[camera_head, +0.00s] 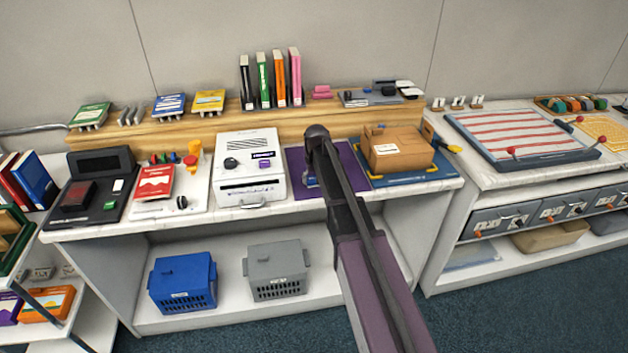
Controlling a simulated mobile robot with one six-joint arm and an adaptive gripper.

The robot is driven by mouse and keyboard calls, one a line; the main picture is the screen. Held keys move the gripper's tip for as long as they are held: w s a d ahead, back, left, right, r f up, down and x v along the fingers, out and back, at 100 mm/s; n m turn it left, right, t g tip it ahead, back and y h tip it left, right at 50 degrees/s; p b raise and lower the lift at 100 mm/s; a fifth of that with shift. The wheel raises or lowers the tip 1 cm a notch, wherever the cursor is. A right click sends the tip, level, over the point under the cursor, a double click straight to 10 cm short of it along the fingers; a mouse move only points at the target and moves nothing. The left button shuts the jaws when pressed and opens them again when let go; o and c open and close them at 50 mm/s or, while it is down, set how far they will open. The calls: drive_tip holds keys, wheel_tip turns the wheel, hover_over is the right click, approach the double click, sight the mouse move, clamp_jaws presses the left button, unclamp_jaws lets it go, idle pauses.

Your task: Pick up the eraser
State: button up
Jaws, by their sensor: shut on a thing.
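My arm reaches up from the bottom right, and its dark rounded far joint (316,132) stands over the purple mat (345,157) on the counter. My gripper is hidden behind the arm, so its fingers and anything in them do not show. A small blue thing (311,181) peeks out at the arm's left edge over the mat; I cannot tell what it is. Small pink blocks (321,92) on the wooden ledge look like erasers, but I cannot be sure that one is the task's eraser.
A white box device (248,168) stands left of the arm. A cardboard box (398,149) on a blue tray stands right. Upright books (270,80) and a grey tray (358,98) are on the ledge behind. Blue (182,282) and grey (277,270) crates sit below.

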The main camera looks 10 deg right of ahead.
sight(314, 177)
drive_tip(key=shift+r, duration=0.15)
wheel_tip(314, 177, up, 4)
drive_tip(key=p, duration=0.4)
drive_tip(key=s+a, duration=0.3)
drive_tip(key=s, duration=1.2)
drive_tip(key=shift+s+a+r+p, duration=0.3)
drive_tip(key=shift+a+p, duration=0.05)
drive_tip(key=shift+p, duration=0.05)
drive_tip(key=o, duration=0.4)
drive_tip(key=c, duration=0.4)
drive_tip(key=shift+d, duration=0.15)
